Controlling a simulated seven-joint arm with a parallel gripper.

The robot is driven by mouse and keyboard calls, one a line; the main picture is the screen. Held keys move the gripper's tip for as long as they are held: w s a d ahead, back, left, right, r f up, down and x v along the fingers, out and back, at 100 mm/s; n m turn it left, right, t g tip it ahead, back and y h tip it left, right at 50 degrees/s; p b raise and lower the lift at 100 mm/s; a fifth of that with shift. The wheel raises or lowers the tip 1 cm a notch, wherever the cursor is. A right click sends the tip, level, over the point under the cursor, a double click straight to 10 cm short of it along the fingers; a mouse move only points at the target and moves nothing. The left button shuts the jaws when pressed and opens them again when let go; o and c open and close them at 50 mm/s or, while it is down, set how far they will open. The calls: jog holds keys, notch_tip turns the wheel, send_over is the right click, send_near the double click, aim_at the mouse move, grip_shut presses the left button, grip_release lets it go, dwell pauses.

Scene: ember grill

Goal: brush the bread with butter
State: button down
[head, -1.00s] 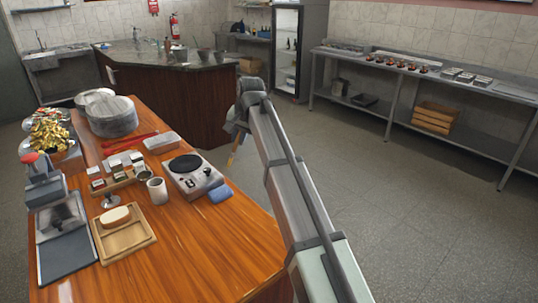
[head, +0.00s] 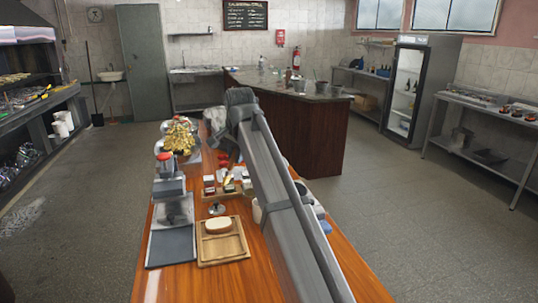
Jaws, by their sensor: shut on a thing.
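The pale oval bread (head: 218,225) lies on a square wooden tray (head: 240,256) near the front of the wooden table. My gripper (head: 228,170) is beyond the tray, over the spice jars, mostly hidden by my grey arm. It is shut on a thin yellowish thing (head: 228,181), apparently the brush, which points down. The brush is apart from the bread. I cannot make out any butter. The white cup (head: 257,211) is partly behind my arm.
A grey scale-like device (head: 171,212) with a red top stands left of the tray. Small jars (head: 209,185) and a small metal stand (head: 217,208) are behind the tray. A yellow heap (head: 179,137) sits at the far left. The table's front (head: 200,285) is bare.

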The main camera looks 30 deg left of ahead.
jog(key=s+a, duration=0.4)
jog(key=s, duration=0.1)
jog(key=shift+d+f, duration=0.1)
jog(key=shift+f, duration=1.95)
